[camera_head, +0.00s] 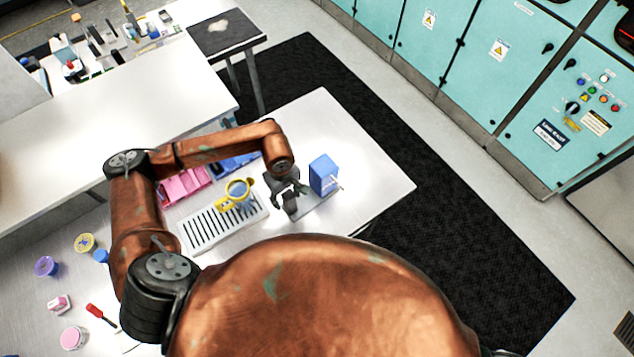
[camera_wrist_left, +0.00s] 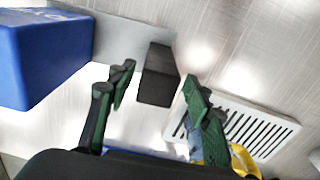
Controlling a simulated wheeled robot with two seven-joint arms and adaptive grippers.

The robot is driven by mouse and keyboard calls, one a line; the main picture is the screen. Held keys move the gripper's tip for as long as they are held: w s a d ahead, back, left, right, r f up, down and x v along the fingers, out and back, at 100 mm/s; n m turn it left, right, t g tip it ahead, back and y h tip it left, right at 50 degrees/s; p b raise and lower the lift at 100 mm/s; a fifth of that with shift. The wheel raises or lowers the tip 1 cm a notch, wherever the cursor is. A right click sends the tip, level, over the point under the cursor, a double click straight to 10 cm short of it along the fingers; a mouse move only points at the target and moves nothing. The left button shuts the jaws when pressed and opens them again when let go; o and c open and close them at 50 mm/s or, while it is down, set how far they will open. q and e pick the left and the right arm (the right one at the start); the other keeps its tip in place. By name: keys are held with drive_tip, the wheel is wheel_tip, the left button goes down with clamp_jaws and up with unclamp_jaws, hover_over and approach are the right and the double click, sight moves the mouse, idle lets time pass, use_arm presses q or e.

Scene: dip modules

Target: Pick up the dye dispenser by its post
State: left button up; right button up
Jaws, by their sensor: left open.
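The dye dispenser shows as a blue box (camera_head: 323,174) and a dark post on a flat light-grey plate, near the right part of the table. In the left wrist view the blue box (camera_wrist_left: 40,58) is at upper left, and the black square post (camera_wrist_left: 158,76) rises from the plate (camera_wrist_left: 125,42). My left gripper (camera_head: 287,194) is open beside the blue box. Its two green-padded fingers (camera_wrist_left: 159,88) appear on either side of the post, with visible gaps. I cannot tell how far down the post they reach. My right gripper is not in view.
A white slotted rack (camera_head: 215,226) with a yellow-rimmed item (camera_head: 237,194) stands left of the gripper. Pink trays (camera_head: 184,186) lie behind it. Several small tubs and a red-handled tool (camera_head: 96,311) lie at left. The table's right end (camera_head: 375,185) is clear.

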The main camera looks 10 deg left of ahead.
use_arm(q)
drive_tip(key=f, duration=0.1)
drive_tip(key=f+p, duration=0.1)
drive_tip(key=f, duration=0.1)
drive_tip(key=shift+d+f, duration=0.3)
drive_tip(key=shift+f+p, duration=0.3)
drive_tip(key=shift+f, duration=0.15)
drive_tip(key=c, duration=1.1)
clamp_jaws()
drive_tip(key=shift+w+r, duration=0.1)
